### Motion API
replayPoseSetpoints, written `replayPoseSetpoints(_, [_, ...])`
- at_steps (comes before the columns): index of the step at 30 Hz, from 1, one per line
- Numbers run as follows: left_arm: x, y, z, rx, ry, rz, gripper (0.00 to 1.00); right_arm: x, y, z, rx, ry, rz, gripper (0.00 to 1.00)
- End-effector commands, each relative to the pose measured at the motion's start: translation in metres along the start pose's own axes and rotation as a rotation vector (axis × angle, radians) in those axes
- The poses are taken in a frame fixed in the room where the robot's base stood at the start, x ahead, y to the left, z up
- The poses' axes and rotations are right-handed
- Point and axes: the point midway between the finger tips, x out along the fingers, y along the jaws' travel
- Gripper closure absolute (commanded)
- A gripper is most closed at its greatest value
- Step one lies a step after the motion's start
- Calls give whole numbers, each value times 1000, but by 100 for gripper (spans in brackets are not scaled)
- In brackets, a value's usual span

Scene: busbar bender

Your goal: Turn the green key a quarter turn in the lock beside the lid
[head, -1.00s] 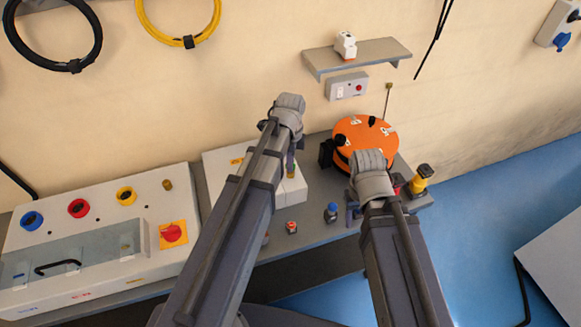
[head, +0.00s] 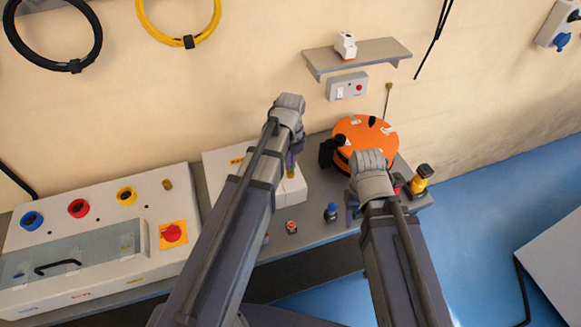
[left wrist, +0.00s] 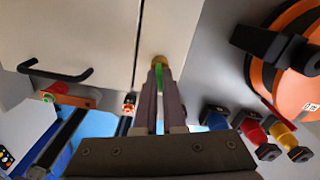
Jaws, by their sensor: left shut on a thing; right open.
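The green key (left wrist: 160,80) shows as a thin green strip between the fingers of my left gripper (left wrist: 160,88) in the left wrist view. The gripper is shut on it. The brass lock (left wrist: 159,60) is just beyond the fingertips, on the pale box. The pale lid (left wrist: 75,35) with a black handle is left of the lock, across a seam. In the head view my left gripper (head: 290,165) is over the white box (head: 222,158), whose middle my arm hides. My right gripper (head: 350,214) is open, in front of the orange drum; its fingers are mostly hidden.
The orange drum (head: 368,135) with a black clamp stands right of the white box. Small blue (head: 331,211) and red (head: 291,226) parts stand on the bench front. A control panel (head: 95,220) is at left. A shelf (head: 360,57) is on the wall.

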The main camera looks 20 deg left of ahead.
Motion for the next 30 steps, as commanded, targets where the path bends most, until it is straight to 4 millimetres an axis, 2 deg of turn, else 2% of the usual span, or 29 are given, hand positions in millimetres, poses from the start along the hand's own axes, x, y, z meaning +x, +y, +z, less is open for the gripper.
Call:
replayPoseSetpoints(6, [0, 1, -1, 211, 1, 1, 100, 0, 0, 0, 0, 0, 0, 50])
replayPoseSetpoints(17, [0, 1, -1, 244, 1, 1, 100, 0, 0, 0, 0, 0, 0, 50])
replayPoseSetpoints(23, [0, 1, -1, 441, 1, 1, 100, 0, 0, 0, 0, 0, 0, 50])
replayPoseSetpoints(24, [0, 1, -1, 445, 1, 1, 90, 0, 0, 0, 0, 0, 0, 50])
replayPoseSetpoints(30, [0, 0, 0, 440, 1, 1, 67, 0, 0, 0, 0, 0, 0, 50])
